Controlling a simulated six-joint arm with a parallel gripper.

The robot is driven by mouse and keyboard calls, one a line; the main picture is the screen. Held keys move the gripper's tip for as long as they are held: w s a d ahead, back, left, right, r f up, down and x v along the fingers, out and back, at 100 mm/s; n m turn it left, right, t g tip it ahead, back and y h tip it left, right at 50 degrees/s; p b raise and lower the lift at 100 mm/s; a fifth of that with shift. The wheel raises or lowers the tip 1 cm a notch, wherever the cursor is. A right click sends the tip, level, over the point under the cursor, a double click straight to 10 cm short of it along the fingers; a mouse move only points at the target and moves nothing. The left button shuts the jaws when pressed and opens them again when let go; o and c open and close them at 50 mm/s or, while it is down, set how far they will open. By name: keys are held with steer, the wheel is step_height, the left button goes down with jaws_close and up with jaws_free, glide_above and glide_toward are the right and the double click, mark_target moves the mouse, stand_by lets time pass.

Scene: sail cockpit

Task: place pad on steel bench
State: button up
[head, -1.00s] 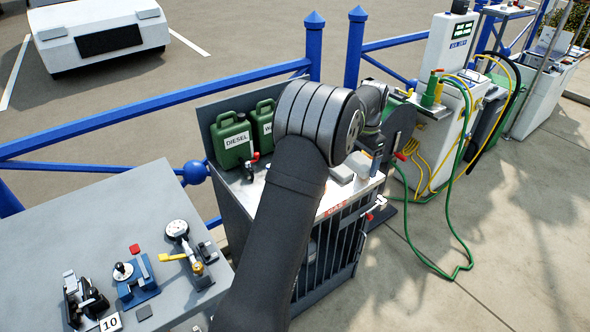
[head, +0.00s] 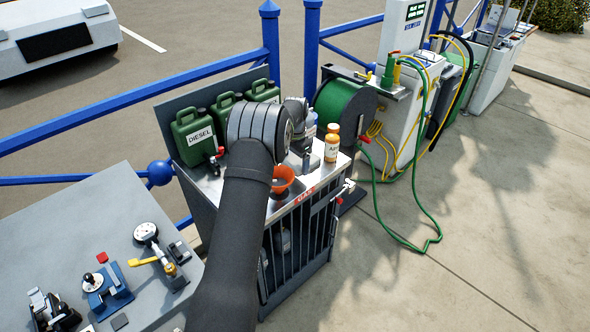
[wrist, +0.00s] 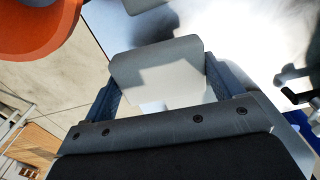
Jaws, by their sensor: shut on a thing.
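The pad (wrist: 157,72) is a flat, light grey piece with rounded corners in the wrist view. My gripper (wrist: 158,88) is shut on it, with one finger at each side edge. The steel bench (head: 313,185) is a metal-topped cabinet with a barred front and a red GAS label in the head view. Its bright top (wrist: 255,38) shows beyond the pad in the wrist view. My arm hides part of the bench top in the head view, and the pad cannot be made out there. The gap between pad and bench is unclear.
An orange funnel (head: 283,179) and an orange-capped bottle (head: 332,148) stand on the bench. Green jerrycans (head: 194,137) line its back. A green hose reel (head: 343,104) is beyond it. A grey table (head: 75,235) with winch-like fittings is at left.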

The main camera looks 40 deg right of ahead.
mark_target(295, 161)
steer(key=shift+f, duration=2)
steer(key=shift+f, duration=0.1)
steer(key=o, duration=0.8)
step_height(295, 161, up, 12)
steer(key=shift+r, duration=0.15)
